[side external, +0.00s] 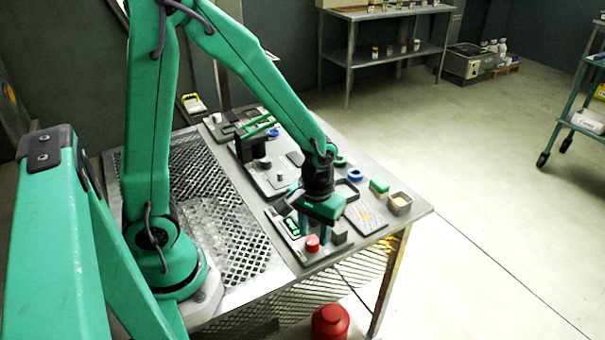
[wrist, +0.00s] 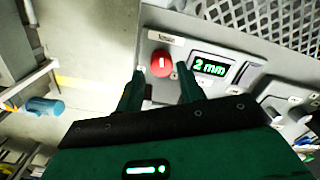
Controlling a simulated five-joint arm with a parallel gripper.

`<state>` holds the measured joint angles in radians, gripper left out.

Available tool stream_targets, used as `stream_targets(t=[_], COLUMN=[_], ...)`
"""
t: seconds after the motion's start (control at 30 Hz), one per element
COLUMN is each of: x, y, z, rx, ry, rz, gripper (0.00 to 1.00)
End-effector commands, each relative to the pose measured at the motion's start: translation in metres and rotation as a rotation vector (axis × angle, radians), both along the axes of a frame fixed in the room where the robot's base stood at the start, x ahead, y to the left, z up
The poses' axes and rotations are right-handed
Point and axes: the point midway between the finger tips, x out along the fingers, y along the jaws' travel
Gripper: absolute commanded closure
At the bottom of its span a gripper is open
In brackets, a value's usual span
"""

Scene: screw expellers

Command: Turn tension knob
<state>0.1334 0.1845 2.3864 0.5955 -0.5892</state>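A red round knob (side external: 312,243) stands on the grey panel at the near end of the bench. It also shows in the wrist view (wrist: 160,63), with a pale mark on its top and a small label plate beside it, too blurred to read. My gripper (side external: 315,236) points down over this panel, just at the knob. In the wrist view my gripper's two green fingers (wrist: 161,72) are apart, with the knob in the gap between their tips and visible space on both sides. I cannot tell how deep the fingertips reach beside it.
A lit display (wrist: 210,67) beside the knob reads "2 mm" in green. A grey block (side external: 338,233) stands close to the knob. The bench's front edge (side external: 375,237) is near.

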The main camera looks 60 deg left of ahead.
Motion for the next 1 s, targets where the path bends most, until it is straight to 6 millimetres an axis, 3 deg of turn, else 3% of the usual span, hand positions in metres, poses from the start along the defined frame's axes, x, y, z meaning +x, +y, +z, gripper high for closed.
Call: stream_targets(t=[0.3, 0.7, 0.87, 1.0], x=[-0.001, -0.001, 0.000, 0.000], y=[0.001, 0.001, 0.001, 0.001], z=[-0.024, -0.028, -0.027, -0.027], rx=[0.000, 0.000, 0.000, 0.000], ry=[0.002, 0.000, -0.001, -0.001], rz=[0.000, 0.000, 0.000, 0.001], gripper=[0.63, 0.63, 0.92, 0.95])
